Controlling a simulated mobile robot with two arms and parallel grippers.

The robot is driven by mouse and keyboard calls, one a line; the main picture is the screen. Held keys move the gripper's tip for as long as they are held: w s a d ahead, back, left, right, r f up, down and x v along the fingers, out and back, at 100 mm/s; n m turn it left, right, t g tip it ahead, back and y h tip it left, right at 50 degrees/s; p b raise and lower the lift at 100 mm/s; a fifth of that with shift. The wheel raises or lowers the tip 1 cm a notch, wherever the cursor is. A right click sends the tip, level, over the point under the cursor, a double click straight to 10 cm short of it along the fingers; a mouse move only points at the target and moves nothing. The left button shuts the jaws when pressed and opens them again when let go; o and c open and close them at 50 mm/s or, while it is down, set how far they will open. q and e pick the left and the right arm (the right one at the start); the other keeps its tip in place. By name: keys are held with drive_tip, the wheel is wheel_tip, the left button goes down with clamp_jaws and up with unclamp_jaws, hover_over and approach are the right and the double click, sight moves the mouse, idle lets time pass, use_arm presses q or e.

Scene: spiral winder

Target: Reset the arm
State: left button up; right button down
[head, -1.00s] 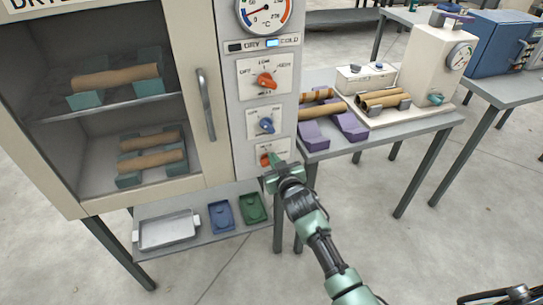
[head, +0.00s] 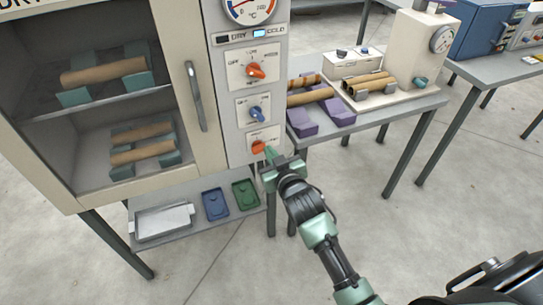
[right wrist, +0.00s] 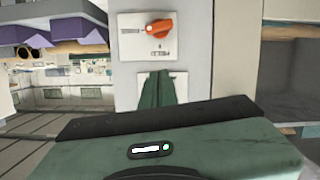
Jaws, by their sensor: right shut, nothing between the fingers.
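My right gripper (head: 270,153) is in front of the dryer's control column, just right of the lowest orange knob (head: 258,147) in the head view. The right wrist view shows its fingers (right wrist: 160,88) together and empty, over a white panel plate whose knob they hide. That view seems upside down; the orange knob (right wrist: 160,28) shows apart from the fingers. My left gripper is not in view.
The dryer cabinet (head: 207,165) holds cardboard tubes on teal cradles behind its handle (head: 195,97). Below are a metal tray (head: 163,222), a blue tray (head: 215,205) and a green tray (head: 245,192). Purple cradles (head: 302,122) stand on the table at right. Floor in front is free.

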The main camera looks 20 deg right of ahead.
drive_tip(key=shift+v, duration=0.8)
drive_tip(key=shift+w+a, duration=0.1)
